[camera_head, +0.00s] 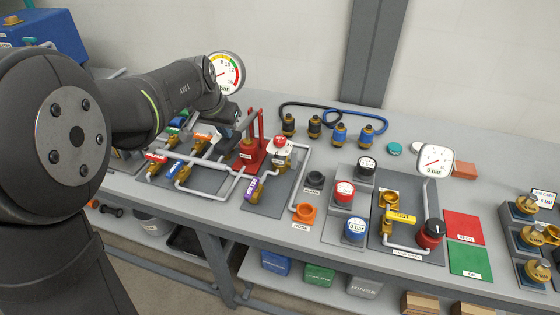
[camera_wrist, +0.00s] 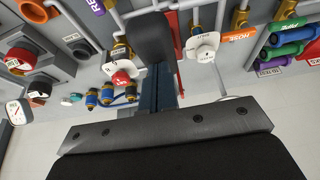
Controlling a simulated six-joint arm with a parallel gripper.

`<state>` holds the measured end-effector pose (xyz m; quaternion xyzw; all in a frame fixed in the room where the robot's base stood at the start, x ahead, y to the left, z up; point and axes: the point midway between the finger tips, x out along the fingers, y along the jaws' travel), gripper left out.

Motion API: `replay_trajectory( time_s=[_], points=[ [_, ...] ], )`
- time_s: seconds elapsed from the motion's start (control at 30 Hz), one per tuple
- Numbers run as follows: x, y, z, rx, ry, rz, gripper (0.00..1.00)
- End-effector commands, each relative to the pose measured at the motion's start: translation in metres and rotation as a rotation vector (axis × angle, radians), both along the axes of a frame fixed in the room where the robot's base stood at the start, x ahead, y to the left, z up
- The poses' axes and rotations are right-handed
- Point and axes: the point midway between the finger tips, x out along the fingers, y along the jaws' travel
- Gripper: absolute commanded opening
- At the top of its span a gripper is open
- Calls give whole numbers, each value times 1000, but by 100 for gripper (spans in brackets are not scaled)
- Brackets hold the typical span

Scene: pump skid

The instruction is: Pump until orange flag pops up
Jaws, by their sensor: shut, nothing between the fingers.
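The red hand pump (camera_head: 250,152) stands on the bench behind the pipework, just right of my arm's end; part of its red body also shows behind the fingers in the wrist view (camera_wrist: 177,50). My gripper (camera_wrist: 153,40) is shut and empty, its dark fingertips together. In the head view its end is beside the pump's upper part, largely hidden by my own wrist; I cannot tell whether it touches the lever. A round gauge (camera_head: 226,72) marked in bar stands behind my wrist. I cannot make out a raised orange flag.
Pipes with coloured valve handles (camera_head: 180,165) lie left of the pump. A white fitting with a red knob (camera_head: 281,147) is close on its right. Hose couplings (camera_head: 339,134) stand behind, and a second gauge (camera_head: 435,160) is farther right. The bench front right of the orange fitting (camera_head: 305,212) holds buttons.

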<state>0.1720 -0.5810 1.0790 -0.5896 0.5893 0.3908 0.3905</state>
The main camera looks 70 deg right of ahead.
Motion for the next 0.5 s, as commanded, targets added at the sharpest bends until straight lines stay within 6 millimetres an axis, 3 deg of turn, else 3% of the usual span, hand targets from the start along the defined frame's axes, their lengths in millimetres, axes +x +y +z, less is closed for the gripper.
replay_trajectory(
  time_s=[0.5],
  points=[
    [0,0,-46,3,1,0,0]
  ],
)
